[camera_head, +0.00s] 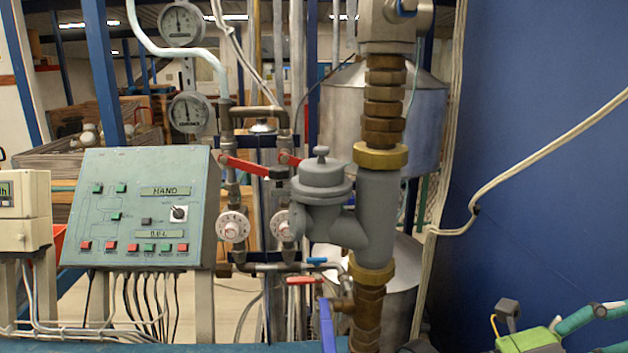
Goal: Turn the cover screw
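A grey fitting (371,215) stands upright in the brass pipe line right of centre. Its angled side branch carries a round grey cover (322,181), with a small knob-like screw (321,153) on top. The cover sits on the branch, and no gap shows under it. The turn of the screw cannot be read. Nothing touches the screw or cover.
A control panel (140,205) stands at left, below two round gauges (181,24). Red-handled valves (245,166) and pipes lie just left of the cover. A blue wall (545,150) fills the right, with a pale cable (545,150) across it. Green parts (530,340) show at the bottom right.

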